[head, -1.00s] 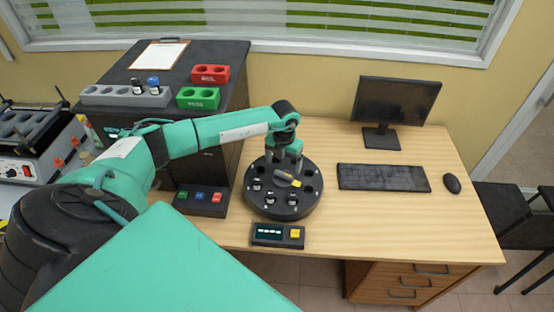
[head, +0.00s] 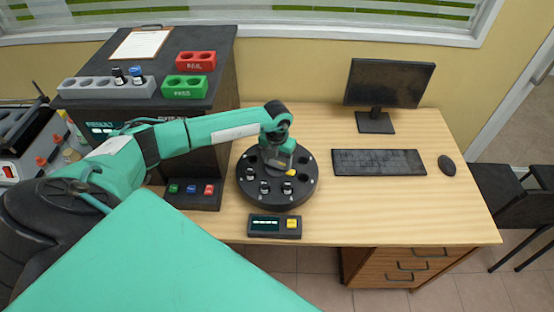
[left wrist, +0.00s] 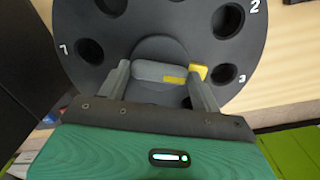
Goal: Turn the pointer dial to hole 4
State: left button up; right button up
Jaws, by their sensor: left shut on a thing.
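The pointer dial (left wrist: 152,72) is a grey bar with a yellow end, on top of a round black disc with numbered holes (left wrist: 165,25). The hole marked 7 is on the left; no 4 is readable. In the head view the disc (head: 250,192) stands on the desk, with several dark-capped vials in its holes. My left gripper (left wrist: 163,75) is shut on the pointer, one finger at each end. In the head view the left gripper (head: 280,162) partly hides the pointer.
A small display box with a yellow button (head: 292,224) stands in front of the disc. A panel with three coloured buttons (head: 190,192) is to its left. A keyboard (head: 379,162), monitor (head: 389,83) and mouse (head: 446,165) are right. The desk's right front is clear.

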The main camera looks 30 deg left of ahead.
pick_arm(q)
jog(key=shift+f+m+b, duration=0.1)
jog(key=shift+m+b, duration=0.2)
jog(key=shift+b, duration=0.05)
jog(key=shift+m+b, duration=0.5)
jog(key=shift+b, duration=0.1)
jog(key=shift+f+m+b, duration=0.1)
jog(key=shift+m+b, duration=1)
jog(key=shift+b, duration=0.1)
jog(key=m+b, duration=0.3)
jog(key=m, duration=0.1)
jog(key=shift+b, duration=0.3)
jog(key=shift+m, duration=0.3)
jog(key=shift+r+m+b, duration=0.2)
jog(key=shift+m+b, duration=0.1)
jog(key=shift+b, duration=0.05)
pick_arm(e)
notch_tip(320, 180, down, 8)
jog(key=w, duration=0.2)
jog(key=shift+w+a, duration=0.15)
jog(key=shift+a, duration=0.3)
jog(key=shift+s, duration=0.35)
pick_arm(q)
jog(key=o, duration=1)
pick_arm(e)
jog(key=shift+s, duration=0.1)
